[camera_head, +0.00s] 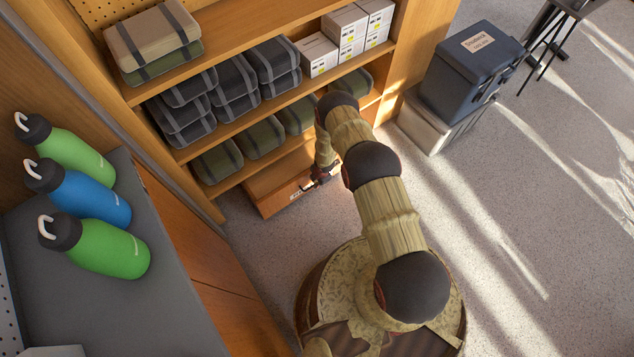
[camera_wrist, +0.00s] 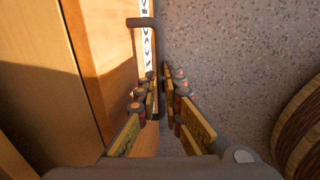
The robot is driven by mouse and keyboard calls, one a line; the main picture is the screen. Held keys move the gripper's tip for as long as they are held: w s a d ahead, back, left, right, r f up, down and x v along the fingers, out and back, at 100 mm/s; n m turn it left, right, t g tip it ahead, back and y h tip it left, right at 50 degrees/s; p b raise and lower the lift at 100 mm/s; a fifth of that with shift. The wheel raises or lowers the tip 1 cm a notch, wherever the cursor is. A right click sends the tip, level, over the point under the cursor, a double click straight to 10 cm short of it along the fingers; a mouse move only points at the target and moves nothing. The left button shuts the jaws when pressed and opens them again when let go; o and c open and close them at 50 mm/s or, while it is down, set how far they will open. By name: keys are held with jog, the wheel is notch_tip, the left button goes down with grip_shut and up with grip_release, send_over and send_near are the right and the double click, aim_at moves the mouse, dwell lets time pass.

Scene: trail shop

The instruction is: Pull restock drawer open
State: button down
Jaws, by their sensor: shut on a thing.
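The wooden restock drawer (camera_head: 268,203) is at the bottom of the shelf unit in the head view. Its front seems to stand a little forward of the shelves above, but I cannot see inside it. In the wrist view its orange-brown front (camera_wrist: 108,45) carries a dark bar handle (camera_wrist: 142,22) and a white printed label strip (camera_wrist: 148,48). My gripper (camera_wrist: 161,92) is shut on the handle, with one finger on each side of the bar. In the head view my gripper (camera_head: 322,176) is at the drawer front, partly hidden by my arm.
The shelves (camera_head: 182,155) above hold dark and green packed bundles and white boxes (camera_head: 345,30). A grey bench (camera_head: 150,300) with a blue bottle (camera_head: 85,195) and two green ones stands at left. A dark blue bin (camera_head: 465,75) stands at right.

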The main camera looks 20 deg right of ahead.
jog(key=shift+s, duration=0.15)
jog(key=s+d+p, duration=0.3)
jog(key=s+p, duration=0.3)
jog(key=s, duration=0.5)
jog(key=s+d+p, duration=0.4)
jog(key=s+p, duration=0.2)
jog(key=s, duration=0.6)
jog(key=shift+s+d+p, duration=0.2)
jog(key=shift+d+p, duration=0.1)
jog(key=c, duration=2)
grip_release()
jog(key=shift+o, duration=0.4)
jog(key=shift+w, duration=0.1)
notch_tip(320, 180, up, 12)
jog(key=s, duration=0.2)
jog(key=shift+d+f, duration=0.15)
jog(key=shift+d, duration=0.2)
jog(key=shift+s, duration=0.1)
